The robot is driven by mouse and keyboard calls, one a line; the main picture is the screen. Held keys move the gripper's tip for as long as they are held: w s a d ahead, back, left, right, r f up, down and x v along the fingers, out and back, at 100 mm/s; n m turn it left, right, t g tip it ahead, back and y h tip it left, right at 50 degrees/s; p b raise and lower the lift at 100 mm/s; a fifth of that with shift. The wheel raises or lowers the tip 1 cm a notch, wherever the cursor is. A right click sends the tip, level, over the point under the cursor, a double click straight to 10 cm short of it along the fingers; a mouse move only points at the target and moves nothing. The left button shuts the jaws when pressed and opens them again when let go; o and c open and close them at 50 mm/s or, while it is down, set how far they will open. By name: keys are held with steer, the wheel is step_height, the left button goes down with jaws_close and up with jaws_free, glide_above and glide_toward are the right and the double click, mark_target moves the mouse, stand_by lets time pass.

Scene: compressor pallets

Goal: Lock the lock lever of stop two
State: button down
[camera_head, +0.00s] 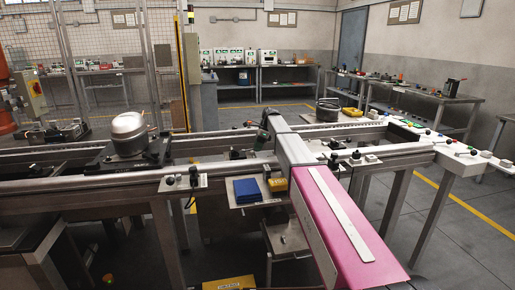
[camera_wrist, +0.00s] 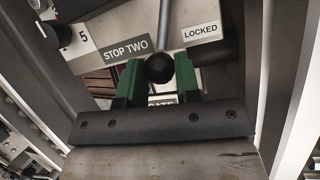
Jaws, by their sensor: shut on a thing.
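In the wrist view, my gripper (camera_wrist: 159,80) has its two green fingers closed on either side of a round black knob (camera_wrist: 159,68), which I take to be the end of the stop two lock lever. A grey rod (camera_wrist: 164,22) shows just above the knob; how the two join is hard to see. A "STOP TWO" label (camera_wrist: 126,49) lies to the left of the knob and a "LOCKED" label (camera_wrist: 202,32) to the upper right. Another label (camera_wrist: 160,103) is mostly hidden between the fingers. In the head view my arm hides the lever and the fingertips.
In the head view, a compressor (camera_head: 129,134) sits on a pallet on the left conveyor.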

steer(key=c, duration=1.1)
jaws_free()
steer(key=shift+w+r, duration=0.1)
steer(key=v, duration=1)
steer(key=shift+r, duration=0.3)
steer(key=shift+d, duration=0.15)
